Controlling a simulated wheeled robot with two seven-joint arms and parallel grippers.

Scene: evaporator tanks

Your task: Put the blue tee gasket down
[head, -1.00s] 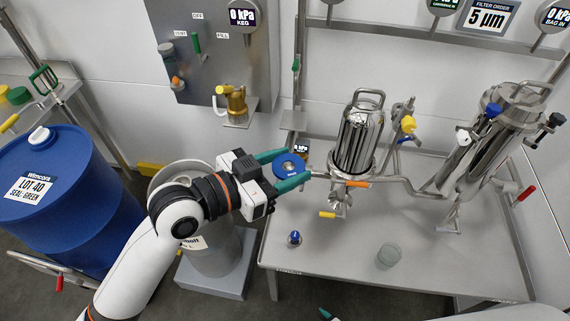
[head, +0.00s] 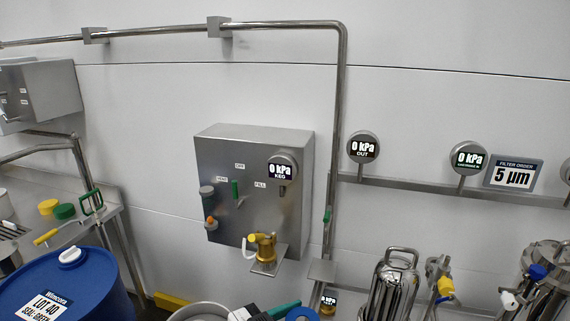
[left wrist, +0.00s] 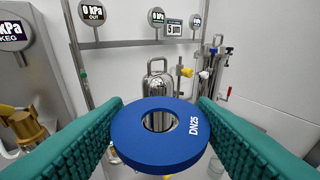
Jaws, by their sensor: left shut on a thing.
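The blue gasket (left wrist: 160,154) is a flat ring marked DN25. In the left wrist view it lies between the green fingers of my left gripper (left wrist: 160,103), which is shut on its two sides. A steel filter housing shows through and behind its hole. In the head view only the top of the gasket (head: 303,314) and a green finger show at the bottom edge; the rest is cut off. My right gripper is not in view.
A steel filter housing (head: 392,285) stands right of the gasket. A wall box (head: 255,180) carries a brass coupling (head: 263,247). A blue drum (head: 95,283) is at lower left. The worktop surface is mostly outside the head view.

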